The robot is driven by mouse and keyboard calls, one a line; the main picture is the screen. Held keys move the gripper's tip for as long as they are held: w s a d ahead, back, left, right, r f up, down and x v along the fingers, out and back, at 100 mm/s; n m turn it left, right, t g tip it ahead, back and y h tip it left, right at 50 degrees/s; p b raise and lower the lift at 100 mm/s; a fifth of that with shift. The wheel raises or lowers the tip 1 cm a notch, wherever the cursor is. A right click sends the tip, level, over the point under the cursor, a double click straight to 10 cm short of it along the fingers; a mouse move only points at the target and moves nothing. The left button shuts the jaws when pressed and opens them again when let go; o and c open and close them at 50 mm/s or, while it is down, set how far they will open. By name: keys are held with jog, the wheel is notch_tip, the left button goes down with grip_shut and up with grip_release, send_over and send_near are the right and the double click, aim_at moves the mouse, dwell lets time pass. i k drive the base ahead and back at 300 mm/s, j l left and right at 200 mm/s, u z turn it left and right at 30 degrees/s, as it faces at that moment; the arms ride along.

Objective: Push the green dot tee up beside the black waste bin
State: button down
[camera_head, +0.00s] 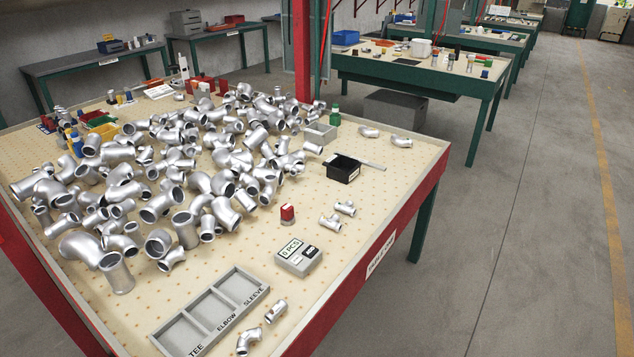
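The black waste bin (342,170) stands on the pegboard table at right of centre, with a white label on its front side. Two small silver fittings that look like tees lie in front of it, one nearer (330,223) and one farther (345,208), both apart from the bin. Another silver fitting that looks like a tee (275,311) lies near the front edge. I cannot make out a green dot on any fitting, so I cannot tell which is the green dot tee. My gripper is not in view.
A large heap of silver pipe fittings (185,160) covers the table's left and middle. A labelled three-part tray (208,312), a counter box (298,257) and a red stamp (287,214) stand nearer. A grey bar (374,165) lies right of the bin. Bare board surrounds the small fittings.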

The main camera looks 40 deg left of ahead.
aim_at(347, 208)
jog(key=i+u, duration=0.9)
jog(key=i+l+u, duration=0.25)
jog(key=u, duration=0.2)
jog(key=i+l+u, duration=0.3)
jog(key=u, duration=0.15)
jog(key=i+l+u, duration=0.15)
jog(key=u, duration=0.35)
jog(key=i+l+u, duration=0.15)
jog(key=l+u, duration=0.15)
jog(key=u, duration=0.2)
jog(key=l+u, duration=0.3)
jog(key=u, duration=0.15)
jog(key=i+l+u, duration=0.1)
jog(key=l+u, duration=0.2)
jog(key=u, duration=0.2)
jog(key=i+l+u, duration=0.1)
jog(key=l+u, duration=0.15)
jog(key=u, duration=0.2)
jog(key=l+u, duration=0.3)
jog(key=u, duration=0.15)
jog(key=i+l+u, duration=0.1)
jog(key=l+u, duration=0.2)
jog(key=u, duration=0.2)
jog(key=l+u, duration=0.3)
jog(key=u, duration=0.15)
jog(key=k, duration=0.05)
